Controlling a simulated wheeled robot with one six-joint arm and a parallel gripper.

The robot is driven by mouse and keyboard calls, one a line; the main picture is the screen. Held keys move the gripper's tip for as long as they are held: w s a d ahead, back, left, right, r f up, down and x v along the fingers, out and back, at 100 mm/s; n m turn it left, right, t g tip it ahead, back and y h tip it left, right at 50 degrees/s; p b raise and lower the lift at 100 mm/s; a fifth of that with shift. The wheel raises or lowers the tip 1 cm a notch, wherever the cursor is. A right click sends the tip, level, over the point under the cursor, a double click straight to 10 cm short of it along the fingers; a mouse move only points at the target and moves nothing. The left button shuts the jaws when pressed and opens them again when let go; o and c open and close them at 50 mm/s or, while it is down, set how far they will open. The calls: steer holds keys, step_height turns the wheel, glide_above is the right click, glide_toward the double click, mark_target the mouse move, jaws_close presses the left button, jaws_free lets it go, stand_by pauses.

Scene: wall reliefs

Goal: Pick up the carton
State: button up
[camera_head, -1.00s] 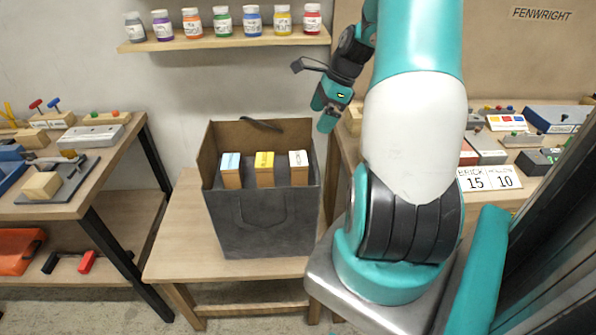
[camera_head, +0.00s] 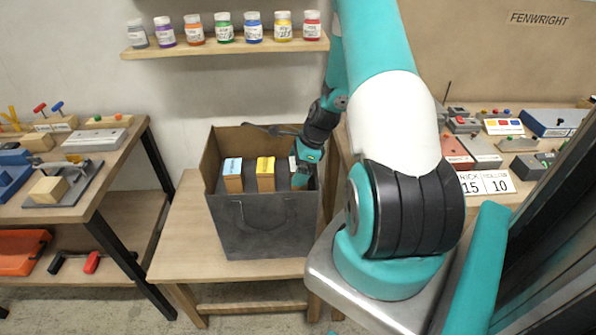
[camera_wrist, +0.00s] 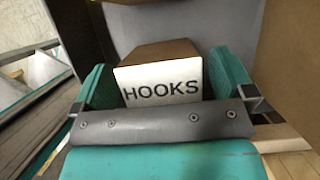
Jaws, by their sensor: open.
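In the head view a dark bag (camera_head: 262,228) stands open on a low wooden table. Inside it a carton with a blue label (camera_head: 232,178) and one with a yellow label (camera_head: 265,177) stand side by side. A third carton, with a white label, is at the bag's right side, mostly hidden there by my gripper (camera_head: 306,172). In the wrist view this white-labelled carton (camera_wrist: 160,84) reads "HOOKS". It lies between my two teal fingers, which are apart on either side of it.
A shelf (camera_head: 225,46) with several paint jars is on the wall above. A bench (camera_head: 92,170) with tools and blocks is at left. Another bench (camera_head: 490,150) with boxes and cards is at right. The low table's left part (camera_head: 185,240) is bare.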

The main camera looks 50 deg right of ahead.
steer(key=shift+w+a+f, duration=0.1)
steer(key=shift+f, duration=0.4)
steer(key=c, duration=1.1)
steer(key=shift+r, duration=0.15)
